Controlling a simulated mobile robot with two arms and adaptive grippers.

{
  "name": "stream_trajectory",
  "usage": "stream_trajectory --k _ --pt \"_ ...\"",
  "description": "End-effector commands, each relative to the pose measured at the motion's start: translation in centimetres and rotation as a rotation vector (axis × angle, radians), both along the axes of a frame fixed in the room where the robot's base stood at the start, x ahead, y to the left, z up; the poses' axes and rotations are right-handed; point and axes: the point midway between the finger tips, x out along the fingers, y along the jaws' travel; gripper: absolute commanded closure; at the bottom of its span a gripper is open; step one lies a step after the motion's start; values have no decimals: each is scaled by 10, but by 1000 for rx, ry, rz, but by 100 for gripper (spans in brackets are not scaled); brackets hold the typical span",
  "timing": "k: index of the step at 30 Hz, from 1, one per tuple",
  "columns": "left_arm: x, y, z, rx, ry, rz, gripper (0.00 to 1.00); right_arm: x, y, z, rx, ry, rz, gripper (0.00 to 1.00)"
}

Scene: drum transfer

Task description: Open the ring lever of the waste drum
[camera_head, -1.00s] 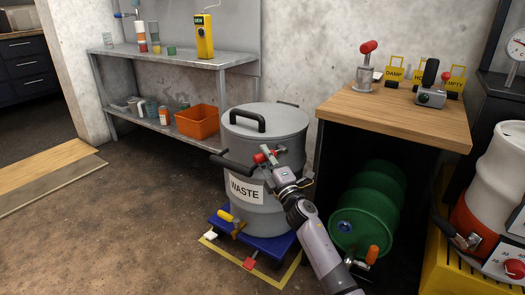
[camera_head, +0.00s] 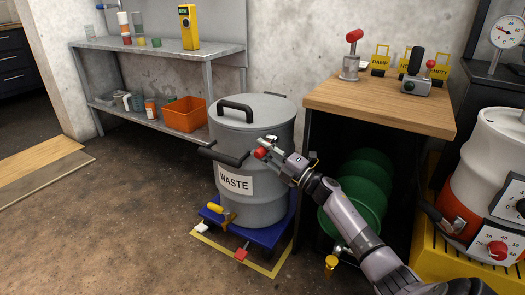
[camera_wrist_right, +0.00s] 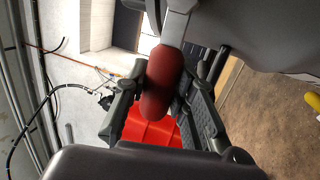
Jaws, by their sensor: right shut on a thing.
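The grey waste drum (camera_head: 240,206) stands upright with its lid (camera_head: 270,110) on and a black handle on top. Its ring lever, with a red grip (camera_head: 261,153), is at the front of the drum below the rim. My right gripper (camera_head: 268,149) reaches it from the right and covers part of it. In the right wrist view the dark red lever grip (camera_wrist_right: 160,88) lies between the two fingers, which are shut on it. I cannot tell the lever's exact angle. My left gripper is not in view.
The drum is on a blue dolly (camera_head: 262,237) inside a yellow floor outline. A wooden bench (camera_head: 385,104) stands right of it, with a green drum (camera_head: 352,205) lying beneath. A metal shelf (camera_head: 165,55) is at the back left. Floor on the left is clear.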

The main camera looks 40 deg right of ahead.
Motion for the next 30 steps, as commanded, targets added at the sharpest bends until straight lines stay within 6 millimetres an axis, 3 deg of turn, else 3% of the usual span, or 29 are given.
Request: stream_trajectory --k 7,8,12,23,30 --pt "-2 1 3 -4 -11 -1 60 0 0 -2 -1 3 0 100" --pt "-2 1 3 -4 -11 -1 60 0 0 -2 -2 3 0 76" --pt "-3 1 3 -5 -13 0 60 0 0 -1 -2 2 0 67" --pt "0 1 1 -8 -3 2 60 -4 -1 -2 -1 2 -1 67" --pt "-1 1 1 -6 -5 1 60 -36 -11 -13 -2 5 -1 67"
